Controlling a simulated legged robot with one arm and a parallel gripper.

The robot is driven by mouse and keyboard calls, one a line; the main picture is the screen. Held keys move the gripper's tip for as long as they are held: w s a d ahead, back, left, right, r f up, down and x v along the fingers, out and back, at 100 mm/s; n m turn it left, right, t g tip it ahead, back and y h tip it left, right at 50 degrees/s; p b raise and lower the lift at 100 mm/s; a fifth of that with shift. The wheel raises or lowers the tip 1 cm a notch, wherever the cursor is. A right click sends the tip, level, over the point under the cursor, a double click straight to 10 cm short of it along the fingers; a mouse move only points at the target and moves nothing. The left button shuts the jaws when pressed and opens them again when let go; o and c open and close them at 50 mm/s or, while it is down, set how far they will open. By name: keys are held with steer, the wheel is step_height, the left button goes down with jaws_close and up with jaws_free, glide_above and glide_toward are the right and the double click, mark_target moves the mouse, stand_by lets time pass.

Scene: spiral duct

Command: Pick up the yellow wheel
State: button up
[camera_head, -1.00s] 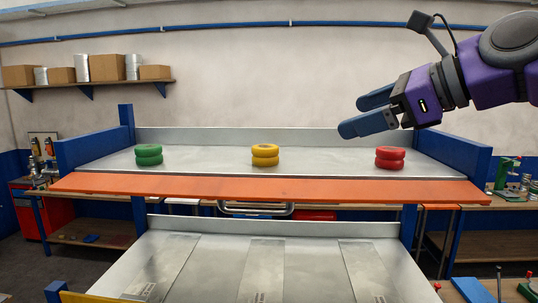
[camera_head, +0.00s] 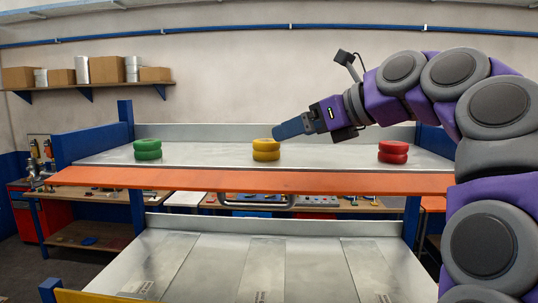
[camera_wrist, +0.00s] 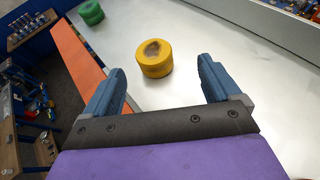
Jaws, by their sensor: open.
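The yellow wheel (camera_head: 266,150) looks like two stacked yellow rings in the middle of the upper metal shelf. In the wrist view the yellow wheel (camera_wrist: 154,58) lies just beyond the fingertips, roughly between the lines of the two fingers. My gripper (camera_head: 280,131) is at the wheel's right in the head view, slanting down toward it. In the wrist view my gripper (camera_wrist: 163,75) is open, with two blue fingers apart and nothing between them. Whether a fingertip touches the wheel cannot be told from the head view.
A green wheel (camera_head: 148,149) stands to the left and a red wheel (camera_head: 393,152) to the right on the same shelf. An orange front edge (camera_head: 250,180) borders the shelf. Blue side panels (camera_head: 438,148) close its ends. Bare shelf lies between the wheels.

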mark_target(268, 141)
steer(key=x, duration=0.3)
steer(key=shift+s+a+r, duration=0.15)
steer(key=shift+s+a, duration=0.05)
steer(key=shift+s, duration=0.05)
steer(key=x, duration=0.1)
steer(key=b+x, duration=0.1)
steer(key=x, duration=0.1)
steer(key=shift+a+f, duration=0.3)
steer(key=shift+f, duration=0.05)
steer(key=shift+w+a+f, duration=0.15)
steer(key=shift+w+a, duration=0.05)
steer(key=shift+w, duration=0.1)
steer(key=shift+s, duration=0.2)
steer(key=shift+c, duration=1.2)
steer(key=shift+w+a, duration=0.1)
steer(key=shift+w, duration=0.05)
steer(key=c, duration=1.1)
